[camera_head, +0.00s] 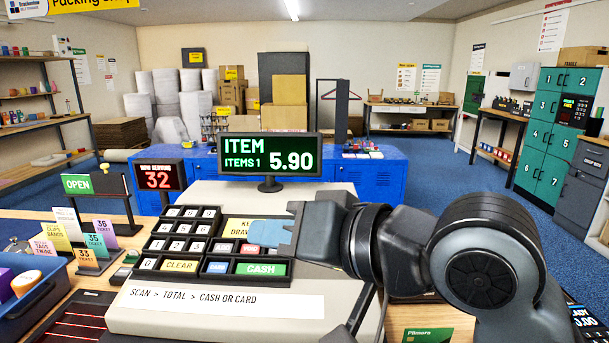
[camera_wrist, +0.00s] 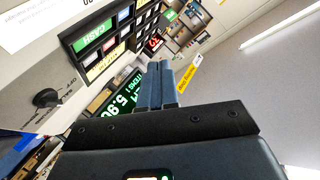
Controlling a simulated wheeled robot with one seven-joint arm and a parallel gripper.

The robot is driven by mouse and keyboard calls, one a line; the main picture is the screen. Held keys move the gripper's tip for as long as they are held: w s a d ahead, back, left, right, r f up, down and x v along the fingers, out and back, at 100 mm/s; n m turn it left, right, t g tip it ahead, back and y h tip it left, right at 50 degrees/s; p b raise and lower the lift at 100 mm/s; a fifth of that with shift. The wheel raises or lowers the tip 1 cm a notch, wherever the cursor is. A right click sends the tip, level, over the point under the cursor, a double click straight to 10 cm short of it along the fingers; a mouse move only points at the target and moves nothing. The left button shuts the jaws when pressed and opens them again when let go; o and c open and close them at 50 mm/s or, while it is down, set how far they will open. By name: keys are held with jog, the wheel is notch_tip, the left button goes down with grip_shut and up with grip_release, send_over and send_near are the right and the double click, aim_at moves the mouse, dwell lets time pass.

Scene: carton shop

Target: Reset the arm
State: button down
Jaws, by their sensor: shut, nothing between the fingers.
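My gripper (camera_head: 270,234) reaches in from the right over the right part of the cash register (camera_head: 150,312), its blue fingers together and empty. The fingers lie in front of the key panel and hide part of the yellow drawer label; from this view I cannot tell whether they touch a key. The closed fingers also show in the wrist view (camera_wrist: 161,85), with the register's CASH key (camera_wrist: 92,38) at upper left. The register's display (camera_head: 270,155) reads ITEM, ITEMS 1, 5.90.
A red 32 sign (camera_head: 159,176), an OPEN sign (camera_head: 78,184) and ticket cards (camera_head: 104,228) stand left of the register. A blue tray (camera_head: 38,303) sits at lower left. Blue cabinets (camera_head: 378,176) stand behind. Teal lockers (camera_head: 545,140) are at far right. Open blue floor lies between.

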jog(key=s+d+f+m+t+h, duration=0.1)
jog(key=d+f+m+t, duration=0.1)
jog(key=f, duration=0.1)
jog(key=s+d+f+m+t+h, duration=0.1)
jog(key=s+d+f+m+t, duration=0.1)
jog(key=f+m+t, duration=0.1)
jog(key=s+d+f+m+t+h, duration=0.1)
jog(key=d+f+m+t, duration=0.1)
jog(key=f, duration=0.1)
jog(key=shift+s+d+f+m+t+h, duration=0.3)
jog(key=shift+s+d+f+m+t, duration=0.1)
jog(key=s+d+f+h, duration=0.4)
jog(key=s+d+f, duration=0.2)
jog(key=s, duration=0.4)
jog(key=s+d+f+h, duration=0.4)
jog(key=s+d+f, duration=0.3)
jog(key=s, duration=0.3)
jog(key=s+d+r+n+g, duration=0.1)
jog(key=s+d+n, duration=0.3)
jog(key=s, duration=0.7)
jog(key=shift+s+d+r+n+h, duration=0.15)
jog(key=shift+d+r+n+h, duration=0.15)
jog(key=shift+d, duration=0.35)
